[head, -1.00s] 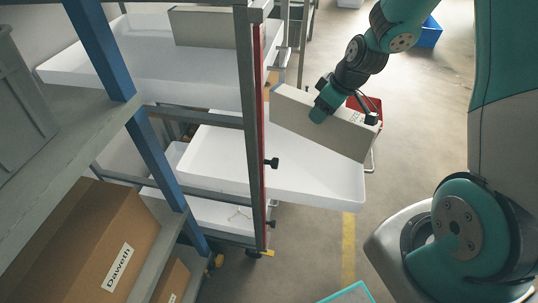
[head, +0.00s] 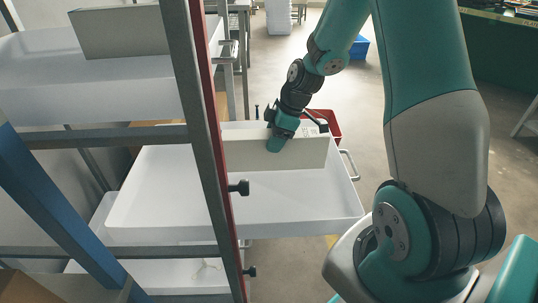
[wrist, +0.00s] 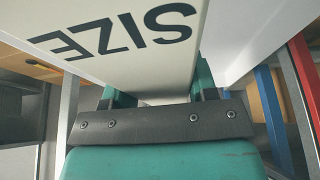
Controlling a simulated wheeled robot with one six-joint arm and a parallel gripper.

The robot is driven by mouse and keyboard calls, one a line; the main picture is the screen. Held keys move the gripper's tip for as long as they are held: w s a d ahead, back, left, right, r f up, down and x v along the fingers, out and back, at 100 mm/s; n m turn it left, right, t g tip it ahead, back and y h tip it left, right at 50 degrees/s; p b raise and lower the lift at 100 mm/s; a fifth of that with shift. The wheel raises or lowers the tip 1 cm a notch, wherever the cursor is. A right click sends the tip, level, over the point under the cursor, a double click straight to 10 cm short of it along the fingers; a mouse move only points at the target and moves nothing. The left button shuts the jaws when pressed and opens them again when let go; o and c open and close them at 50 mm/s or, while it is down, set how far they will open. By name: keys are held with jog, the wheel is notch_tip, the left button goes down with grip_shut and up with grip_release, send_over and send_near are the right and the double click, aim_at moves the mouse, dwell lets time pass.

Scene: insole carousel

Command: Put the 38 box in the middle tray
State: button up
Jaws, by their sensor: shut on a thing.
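A long, pale grey box (head: 305,155) stands on its long edge at the far side of the white middle tray (head: 200,215). The wrist view shows the word SIZE on the box (wrist: 120,40); I cannot read its number. My gripper (head: 277,143) is shut on the box from above, and its fingers (wrist: 160,95) sit either side of it in the wrist view. The box looks within or just over the tray, roughly along its far wall. I cannot tell whether its underside touches the tray floor.
The upper tray (head: 90,95) holds another pale box (head: 120,32). A lower tray (head: 165,278) lies beneath. A grey and red rack post (head: 205,150) with black knobs stands in front of the trays. A red bin (head: 325,122) is behind. The middle tray's near floor is clear.

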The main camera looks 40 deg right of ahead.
notch_tip(320, 180, down, 4)
jog(key=shift+r+b, duration=0.1)
jog(key=shift+b, duration=0.5)
jog(key=o, duration=1)
jog(key=p+v, duration=0.3)
jog(key=v, duration=0.9)
jog(key=shift+r+p, duration=0.1)
jog(key=shift+p, duration=0.2)
jog(key=shift+a, duration=0.15)
